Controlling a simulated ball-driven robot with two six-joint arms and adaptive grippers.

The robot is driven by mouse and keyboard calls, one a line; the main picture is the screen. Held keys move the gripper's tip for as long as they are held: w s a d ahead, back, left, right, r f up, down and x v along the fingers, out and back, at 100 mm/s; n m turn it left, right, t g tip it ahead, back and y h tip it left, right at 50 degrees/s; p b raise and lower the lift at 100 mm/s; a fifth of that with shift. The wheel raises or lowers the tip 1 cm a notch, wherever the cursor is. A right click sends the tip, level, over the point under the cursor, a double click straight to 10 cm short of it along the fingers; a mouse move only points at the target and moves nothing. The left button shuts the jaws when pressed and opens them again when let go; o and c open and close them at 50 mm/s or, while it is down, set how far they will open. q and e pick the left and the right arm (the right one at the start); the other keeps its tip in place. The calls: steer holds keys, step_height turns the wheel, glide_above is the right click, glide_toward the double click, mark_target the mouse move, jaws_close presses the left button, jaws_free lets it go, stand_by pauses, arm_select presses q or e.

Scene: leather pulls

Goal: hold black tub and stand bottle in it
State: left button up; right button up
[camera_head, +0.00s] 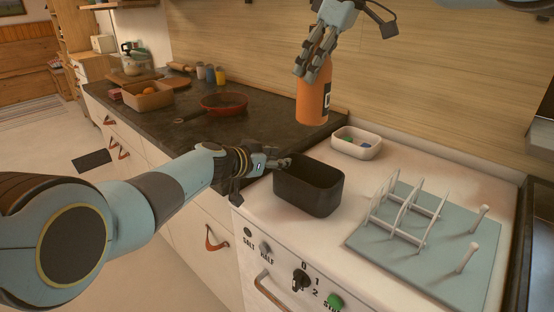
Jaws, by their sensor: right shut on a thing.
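The black tub (318,198) stands upright on the white top, near its front left corner. Its inside is mostly dark. My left gripper (283,163) is at the tub's left end by the rim. Its fingers are small and partly merge with the tub, so I cannot tell whether they grip it. The orange bottle (312,102) with a dark label is upright in the air above and behind the tub. My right gripper (310,70) is shut on its upper part from above, hiding the bottle's neck.
A small white dish (356,143) with coloured bits stands behind the tub. A white rack (405,212) on a blue-grey board (440,250) with two pegs is to the right. A red pan (224,103) and a wooden box (148,97) sit on the dark counter.

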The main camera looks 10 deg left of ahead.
arm_select(q)
steer(key=shift+w, duration=0.1)
steer(key=shift+c, duration=0.4)
jaws_close()
